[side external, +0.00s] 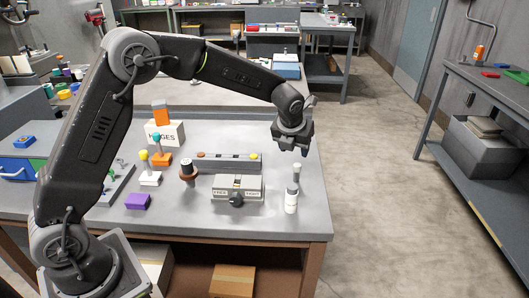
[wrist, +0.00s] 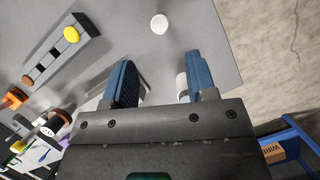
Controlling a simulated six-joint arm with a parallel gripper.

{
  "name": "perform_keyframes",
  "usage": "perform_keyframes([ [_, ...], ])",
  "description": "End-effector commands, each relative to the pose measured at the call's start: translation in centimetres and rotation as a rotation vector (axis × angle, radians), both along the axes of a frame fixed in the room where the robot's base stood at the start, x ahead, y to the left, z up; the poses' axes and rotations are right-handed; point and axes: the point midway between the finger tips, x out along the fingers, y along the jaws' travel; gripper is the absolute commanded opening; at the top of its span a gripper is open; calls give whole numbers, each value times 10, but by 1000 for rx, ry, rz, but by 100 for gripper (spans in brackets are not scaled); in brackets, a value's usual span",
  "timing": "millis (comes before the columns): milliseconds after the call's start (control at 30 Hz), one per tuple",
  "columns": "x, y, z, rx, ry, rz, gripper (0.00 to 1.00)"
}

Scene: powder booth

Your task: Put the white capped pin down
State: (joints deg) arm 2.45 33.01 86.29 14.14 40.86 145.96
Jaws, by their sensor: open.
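My gripper (side external: 292,145) is open above the right part of the bench. In the wrist view, its two blue fingers (wrist: 160,78) are spread with no object clearly held. Two pale upright objects stand near the bench's right edge in the side view: a slim one with a white top (side external: 296,168) and a white cylinder (side external: 291,203) in front of it. Which one is the white capped pin I cannot tell. In the wrist view, a round white top (wrist: 159,23) shows beyond the fingertips, and a white cylinder (wrist: 181,86) is partly hidden by the right finger.
A grey box marked FREE and TIGHT (side external: 238,184) and a dark rail (side external: 222,162) with a yellow cap lie left of the pale objects. A purple block (side external: 138,202) and small capped pins stand farther left. The bench edge is close on the right.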

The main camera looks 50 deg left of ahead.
Motion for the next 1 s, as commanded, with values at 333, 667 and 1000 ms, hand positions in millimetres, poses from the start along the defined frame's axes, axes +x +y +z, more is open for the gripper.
perform_keyframes([
  [333, -36, 1, 47, -135, -65, 303, 52],
  [667, -163, 2, 126, -565, -203, 1207, 52],
  [1000, -293, -2, 136, -1010, -253, 2108, 52],
])
